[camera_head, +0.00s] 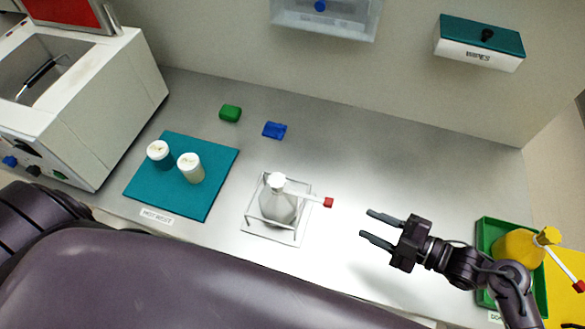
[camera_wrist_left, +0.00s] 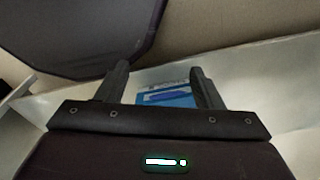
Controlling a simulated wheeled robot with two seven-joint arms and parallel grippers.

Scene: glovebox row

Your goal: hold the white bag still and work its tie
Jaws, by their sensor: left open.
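The white bag (camera_head: 278,207) stands upright in a white wire frame (camera_head: 296,239) on the bench, its neck gathered at the top. Its tie (camera_head: 308,196) sticks out to the right and ends in a red tip (camera_head: 328,202). My right gripper (camera_head: 366,223) is open and empty, to the right of the bag and apart from the tie. My left gripper (camera_wrist_left: 161,78) shows in the left wrist view with its fingers apart. A blue and white thing (camera_wrist_left: 168,97), which I cannot identify, appears between those fingers. In the head view my left gripper is hidden or out of frame.
A teal mat (camera_head: 212,184) with two white-capped jars (camera_head: 190,167) lies left of the bag. A green block (camera_head: 230,113) and a blue block (camera_head: 274,130) lie behind. A yellow bag (camera_head: 516,248) sits in a green tray (camera_head: 484,235) at right. The bench's back right is clear.

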